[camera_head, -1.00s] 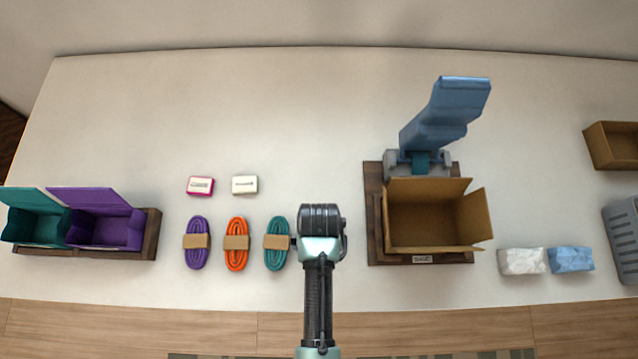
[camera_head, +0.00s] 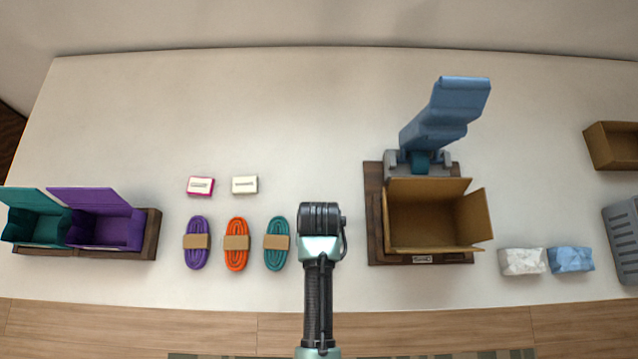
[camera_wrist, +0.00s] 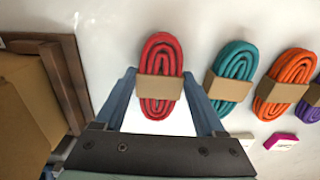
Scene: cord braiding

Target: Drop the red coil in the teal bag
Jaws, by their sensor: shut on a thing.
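The red coil (camera_wrist: 161,76) with its brown paper band lies between the two blue fingers of my gripper (camera_wrist: 159,75) in the wrist view. My gripper is shut on it, close over the white table. In the head view my arm's end hides the coil and the fingers. The teal bag (camera_head: 36,229) stands open at the far left of the table, in a dark wooden holder. My gripper is well to the right of it.
Teal (camera_head: 277,243), orange (camera_head: 236,244) and purple (camera_head: 197,243) coils lie left of my gripper. A purple bag (camera_head: 120,232) adjoins the teal one. Two small boxes lie behind the coils. An open cardboard box (camera_head: 388,222) stands right of my gripper.

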